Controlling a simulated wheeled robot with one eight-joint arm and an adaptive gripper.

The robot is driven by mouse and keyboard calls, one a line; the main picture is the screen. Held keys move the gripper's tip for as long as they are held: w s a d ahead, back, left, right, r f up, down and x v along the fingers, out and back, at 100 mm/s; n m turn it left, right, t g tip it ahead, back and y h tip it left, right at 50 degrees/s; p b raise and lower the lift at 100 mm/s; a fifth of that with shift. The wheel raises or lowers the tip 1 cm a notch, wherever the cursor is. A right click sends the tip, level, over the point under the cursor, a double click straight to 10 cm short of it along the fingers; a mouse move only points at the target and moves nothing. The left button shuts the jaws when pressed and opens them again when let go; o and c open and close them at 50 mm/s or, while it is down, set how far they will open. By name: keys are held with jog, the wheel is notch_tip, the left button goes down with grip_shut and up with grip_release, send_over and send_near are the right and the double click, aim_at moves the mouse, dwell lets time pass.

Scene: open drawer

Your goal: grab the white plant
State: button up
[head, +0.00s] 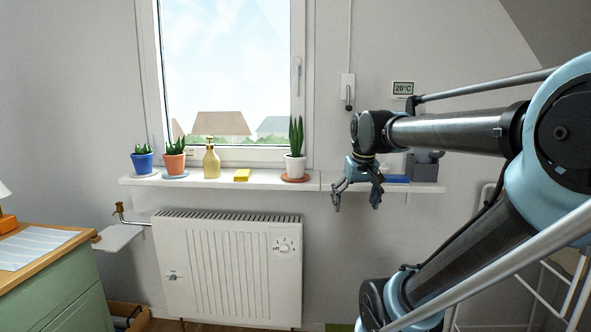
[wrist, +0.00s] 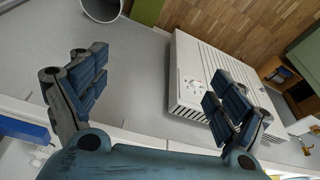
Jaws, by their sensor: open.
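The white plant (head: 295,164) is a white pot with tall, dark green upright leaves. It stands upright on a terracotta saucer (head: 295,179) on the windowsill shelf, at the right end of the window in the head view. My gripper (head: 356,207) is to the right of the pot, apart from it, with its fingers pointing down at the shelf's front edge. In the wrist view my gripper (wrist: 160,68) is open, its two fingers wide apart with nothing between them. I cannot make out the white plant in the wrist view.
The shelf (head: 220,183) also holds a blue pot (head: 143,163), a terracotta pot (head: 174,163), a yellow bottle (head: 211,163) and a yellow sponge (head: 241,175). A blue item (head: 397,179) lies behind my gripper. The radiator (head: 228,265) is below the shelf.

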jog(key=w+a+r+n, duration=0.1)
jog(key=w+a+r, duration=0.6)
jog(key=w+r, duration=0.45)
jog(key=n+t+y, duration=0.1)
jog(key=n, duration=0.1)
send_near(297, 157)
jog(key=x, duration=0.8)
jog(key=shift+w+f, duration=0.15)
jog(key=shift+f, duration=0.25)
jog(key=shift+a+x, duration=0.2)
jog(key=shift+x, duration=1.2)
jog(key=shift+a+x, duration=0.2)
jog(key=shift+x, duration=1.25)
jog(key=c, duration=1.5)
jog(key=shift+c, duration=0.2)
